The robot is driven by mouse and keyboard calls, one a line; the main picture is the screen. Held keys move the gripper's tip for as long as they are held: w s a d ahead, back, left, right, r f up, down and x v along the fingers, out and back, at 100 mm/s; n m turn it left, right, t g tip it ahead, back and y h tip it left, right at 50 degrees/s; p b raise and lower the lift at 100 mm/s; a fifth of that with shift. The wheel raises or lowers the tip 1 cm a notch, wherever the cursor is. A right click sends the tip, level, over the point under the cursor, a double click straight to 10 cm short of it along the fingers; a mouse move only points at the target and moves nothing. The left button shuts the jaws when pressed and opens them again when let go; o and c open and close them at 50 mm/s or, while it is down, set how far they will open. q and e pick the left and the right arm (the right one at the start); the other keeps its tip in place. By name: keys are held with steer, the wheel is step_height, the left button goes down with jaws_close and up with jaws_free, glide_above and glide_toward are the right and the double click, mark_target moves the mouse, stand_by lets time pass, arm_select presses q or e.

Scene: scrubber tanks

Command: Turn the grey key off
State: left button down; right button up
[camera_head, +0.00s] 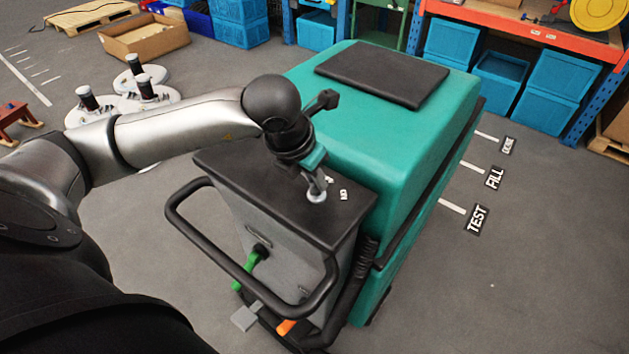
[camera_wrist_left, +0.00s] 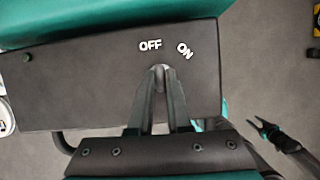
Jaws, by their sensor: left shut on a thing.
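The grey key (camera_head: 316,197) sits on the dark top panel (camera_head: 285,212) of the teal scrubber. My left gripper (camera_head: 314,184) is above the panel, its fingers shut on the key. In the left wrist view the key (camera_wrist_left: 158,72) shows between the left fingertips (camera_wrist_left: 159,80), just below the white OFF label (camera_wrist_left: 150,46). The ON label (camera_wrist_left: 185,50) is to its right. The fingers hide most of the key, so I cannot tell its exact angle. My right gripper (camera_wrist_left: 258,127) shows at the right of the left wrist view, empty, fingers apart, clear of the panel.
The scrubber's black handle loop (camera_head: 190,235) curves around the panel's near side. A green lever (camera_head: 245,270) and an orange lever (camera_head: 286,327) are below. White discs (camera_head: 125,95) lie on the floor at left.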

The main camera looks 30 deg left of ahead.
arm_select(q)
steer(key=shift+n, duration=0.3)
steer(key=c, duration=0.9)
jaws_free()
steer(key=shift+o, duration=0.2)
steer(key=v, duration=1.5)
steer(key=shift+d+r, duration=0.2)
